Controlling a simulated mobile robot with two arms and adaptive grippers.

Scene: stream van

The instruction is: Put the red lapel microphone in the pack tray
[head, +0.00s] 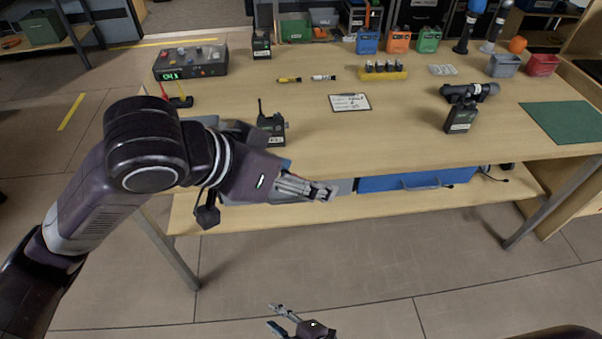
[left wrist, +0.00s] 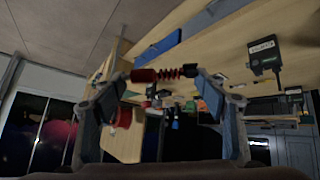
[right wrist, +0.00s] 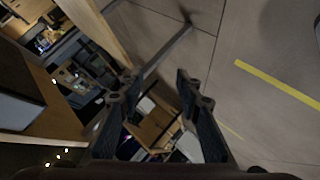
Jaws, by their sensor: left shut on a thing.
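My left gripper (head: 325,192) is in front of the table's front edge, over the lower shelf. In the left wrist view its fingers are shut on the red lapel microphone (left wrist: 143,75), which has a red body and a dark-and-red coiled part lying across between the fingertips. In the head view the microphone is too small to make out. A long blue tray (head: 405,181) with a handle sits on the lower shelf, right of my left gripper; I cannot tell if it is the pack tray. My right gripper (head: 285,318) is low over the floor; its fingers (right wrist: 160,88) are apart and empty.
On the table (head: 300,130) stand a black radio (head: 272,128), another radio (head: 461,115), a clipboard (head: 350,102), and a control box (head: 190,62). A grey bin (head: 503,66) and a red bin (head: 541,66) are at the back right. The floor in front is clear.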

